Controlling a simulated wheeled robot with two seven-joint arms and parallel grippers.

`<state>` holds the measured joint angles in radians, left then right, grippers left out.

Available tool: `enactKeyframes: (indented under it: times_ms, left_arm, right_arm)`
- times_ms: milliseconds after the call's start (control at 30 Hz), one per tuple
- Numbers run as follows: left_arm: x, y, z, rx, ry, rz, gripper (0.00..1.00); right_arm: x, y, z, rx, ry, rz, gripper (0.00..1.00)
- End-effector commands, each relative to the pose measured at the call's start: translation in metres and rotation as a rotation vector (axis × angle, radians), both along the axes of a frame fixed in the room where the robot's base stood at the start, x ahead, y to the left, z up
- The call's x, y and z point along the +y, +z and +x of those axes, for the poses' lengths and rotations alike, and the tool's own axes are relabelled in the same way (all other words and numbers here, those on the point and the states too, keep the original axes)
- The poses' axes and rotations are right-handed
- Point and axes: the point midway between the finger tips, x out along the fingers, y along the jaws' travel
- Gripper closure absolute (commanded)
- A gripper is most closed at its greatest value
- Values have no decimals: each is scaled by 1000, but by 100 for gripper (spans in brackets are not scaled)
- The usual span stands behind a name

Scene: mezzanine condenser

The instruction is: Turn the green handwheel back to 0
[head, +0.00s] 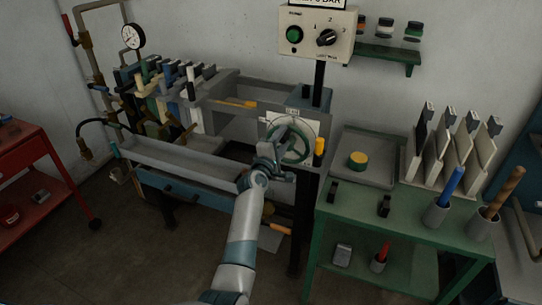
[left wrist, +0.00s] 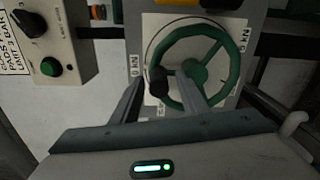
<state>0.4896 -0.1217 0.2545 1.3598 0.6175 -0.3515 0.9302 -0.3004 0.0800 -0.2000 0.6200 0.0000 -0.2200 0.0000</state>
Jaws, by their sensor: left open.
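The green handwheel (head: 306,149) sits on a white dial plate at the right end of the grey press frame. In the left wrist view the handwheel (left wrist: 236,62) faces me, with green spokes and a black knob (left wrist: 157,80) at the left of its rim. A "0 kN" label (left wrist: 135,68) is on the plate's left side; another kN label is at upper right. My left gripper (head: 282,142) is in front of the wheel. In the wrist view its open fingers (left wrist: 161,84) appear on either side of the knob; contact cannot be told.
A control box (head: 317,35) with a green button and black selector stands above on a post. A green bench (head: 350,222) with a tray and upright plates is at right. Filter plates fill the frame at left; a red cart (head: 30,160) stands far left.

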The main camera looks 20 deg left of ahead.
Motion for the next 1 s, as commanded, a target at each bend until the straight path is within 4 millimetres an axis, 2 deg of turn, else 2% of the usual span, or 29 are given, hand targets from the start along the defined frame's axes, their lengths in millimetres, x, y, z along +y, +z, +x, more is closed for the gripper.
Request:
enactKeyframes:
  times_ms: [267, 600, 1000]
  left_arm:
    - [1, 4, -28, 2, 0, 1, 60]
    - [3, 4, -87, 2, 1, 1, 60]
    - [6, 2, -151, 1, 0, 1, 60]
  right_arm:
    - [0, 22, 0, 0, 0, 0, 62]
    - [0, 51, 0, -1, 0, 0, 62]
    - [0, 72, 1, -1, 0, 0, 62]
